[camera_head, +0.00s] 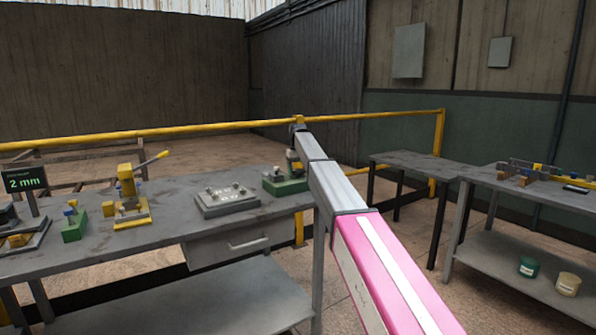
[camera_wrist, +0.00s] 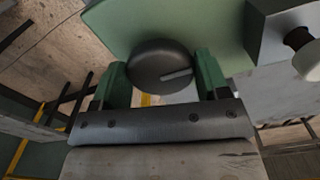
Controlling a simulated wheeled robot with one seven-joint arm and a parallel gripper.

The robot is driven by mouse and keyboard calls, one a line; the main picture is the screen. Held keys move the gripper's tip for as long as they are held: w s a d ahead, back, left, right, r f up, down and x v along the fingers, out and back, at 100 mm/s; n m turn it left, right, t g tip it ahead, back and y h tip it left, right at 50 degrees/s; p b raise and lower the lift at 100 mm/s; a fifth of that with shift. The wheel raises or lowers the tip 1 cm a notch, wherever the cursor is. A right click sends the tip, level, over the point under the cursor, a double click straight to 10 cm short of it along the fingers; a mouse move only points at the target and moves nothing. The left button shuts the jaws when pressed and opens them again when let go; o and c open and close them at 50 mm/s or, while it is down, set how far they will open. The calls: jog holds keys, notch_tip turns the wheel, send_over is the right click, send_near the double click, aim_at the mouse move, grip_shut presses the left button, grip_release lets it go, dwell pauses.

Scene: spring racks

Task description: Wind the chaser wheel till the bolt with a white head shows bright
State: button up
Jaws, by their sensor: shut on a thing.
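My gripper (camera_wrist: 162,82) has its green fingers on either side of a dark round wheel (camera_wrist: 150,62) and is shut on it. The wheel has a pale bar mark on its face, pointing right. In the head view my arm reaches to the green-based device (camera_head: 287,186) at the right end of the bench; the arm partly hides it, and the fingertips are too small to make out. In the wrist view a pale round piece (camera_wrist: 309,62) with a dark knob beside it shows at the right edge; I cannot tell whether it is the white-headed bolt or whether it is bright.
A grey plate (camera_head: 228,204) with several studs and white marks sits left of the green device. Further left are a yellow press (camera_head: 131,210), a small green block (camera_head: 74,230) and a "2 mm" display (camera_head: 24,180). Another bench (camera_head: 530,190) stands right.

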aim_at(297, 170)
jog(key=m, duration=0.5)
jog(key=shift+a+m, duration=0.1)
jog(key=shift+m, duration=0.2)
jog(key=m, duration=0.4)
jog(key=shift+m, duration=0.4)
jog(key=o, duration=0.9)
notch_tip(297, 170, up, 11)
jog(key=shift+a+f, duration=0.1)
